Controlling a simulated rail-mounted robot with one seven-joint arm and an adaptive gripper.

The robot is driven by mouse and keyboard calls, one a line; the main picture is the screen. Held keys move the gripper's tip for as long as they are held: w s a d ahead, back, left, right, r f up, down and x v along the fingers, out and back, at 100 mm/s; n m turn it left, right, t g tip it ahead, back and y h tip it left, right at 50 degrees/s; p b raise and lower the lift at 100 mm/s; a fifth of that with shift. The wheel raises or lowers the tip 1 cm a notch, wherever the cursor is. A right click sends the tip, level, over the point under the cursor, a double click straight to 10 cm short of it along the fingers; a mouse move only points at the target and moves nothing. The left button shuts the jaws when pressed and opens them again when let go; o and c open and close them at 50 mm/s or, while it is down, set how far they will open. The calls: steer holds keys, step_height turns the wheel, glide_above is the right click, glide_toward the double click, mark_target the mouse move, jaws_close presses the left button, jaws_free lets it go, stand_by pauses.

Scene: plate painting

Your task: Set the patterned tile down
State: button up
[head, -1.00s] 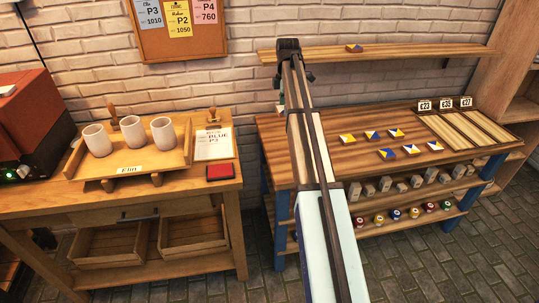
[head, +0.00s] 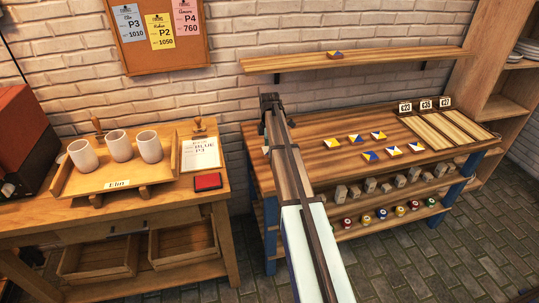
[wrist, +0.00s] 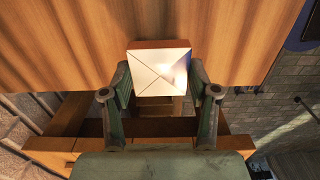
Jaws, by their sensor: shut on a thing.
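My gripper (wrist: 161,80) is shut on a tile (wrist: 158,68) in the wrist view, one finger on each side of it. The tile's face is square and pale, with thin lines crossing corner to corner and a bright glare on its right half; glare makes its colours hard to tell. The tile overlaps the front edge of a wooden surface (wrist: 60,40); I cannot tell its height above it. In the head view my arm hides nearly all of the gripper and the tile. Several blue, yellow and white tiles (head: 354,138) lie in two rows on the right bench (head: 300,161).
Grey blocks and paint pots (head: 400,211) stand on lower shelves. One tile (head: 335,54) sits on the wall shelf (head: 400,57). The left table (head: 195,196) holds a tray of cups (head: 118,187).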

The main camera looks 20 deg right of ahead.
steer(key=shift+f+p, duration=0.35)
steer(key=shift+f, duration=1.55)
steer(key=shift+f, duration=0.15)
steer(key=o, duration=1.2)
steer(key=shift+o, duration=0.2)
step_height(320, 180, up, 12)
steer(key=b, duration=0.3)
